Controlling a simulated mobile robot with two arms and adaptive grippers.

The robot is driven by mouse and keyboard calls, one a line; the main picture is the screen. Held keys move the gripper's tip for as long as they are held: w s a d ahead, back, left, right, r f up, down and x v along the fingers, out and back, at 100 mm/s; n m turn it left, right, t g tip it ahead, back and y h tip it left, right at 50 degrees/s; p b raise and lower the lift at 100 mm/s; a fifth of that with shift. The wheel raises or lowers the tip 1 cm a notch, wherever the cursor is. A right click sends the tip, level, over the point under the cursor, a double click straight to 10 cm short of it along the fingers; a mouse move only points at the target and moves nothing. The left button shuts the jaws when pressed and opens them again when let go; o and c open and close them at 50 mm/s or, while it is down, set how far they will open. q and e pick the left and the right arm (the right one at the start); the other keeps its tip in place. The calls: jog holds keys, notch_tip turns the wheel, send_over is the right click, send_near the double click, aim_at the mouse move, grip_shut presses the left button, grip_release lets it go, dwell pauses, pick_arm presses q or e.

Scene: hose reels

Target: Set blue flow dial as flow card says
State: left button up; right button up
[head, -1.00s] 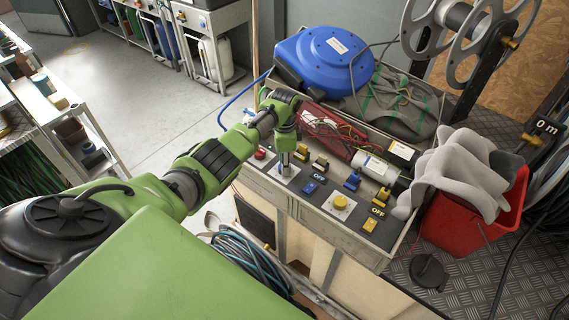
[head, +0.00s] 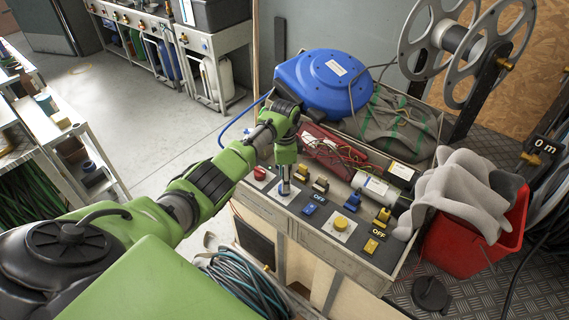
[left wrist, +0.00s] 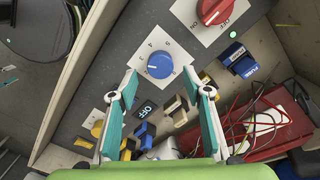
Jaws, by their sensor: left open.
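The blue flow dial (left wrist: 159,65) sits on a white square plate with printed numbers in the left wrist view. A pale line marks its face. My left gripper (left wrist: 159,71) is open, its two teal-padded fingers on either side of the dial, apart from it as far as I can tell. In the head view my left gripper (head: 285,190) points down at the panel and mostly hides the dial; part of its white plate (head: 275,194) shows. I cannot make out a flow card. My right gripper is not in view.
A red dial (left wrist: 214,10) and a yellow dial (head: 341,223) flank the blue one. Blue and yellow switches and dark OFF labels (head: 320,197) lie close by. Behind are a red tray of wires (head: 325,146) and a blue hose reel (head: 325,83). A red bin (head: 480,235) stands right.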

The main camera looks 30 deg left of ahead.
pick_arm(q)
notch_tip(320, 180, up, 9)
jog(key=shift+f, duration=0.2)
jog(key=shift+f, duration=0.1)
dwell(0.5)
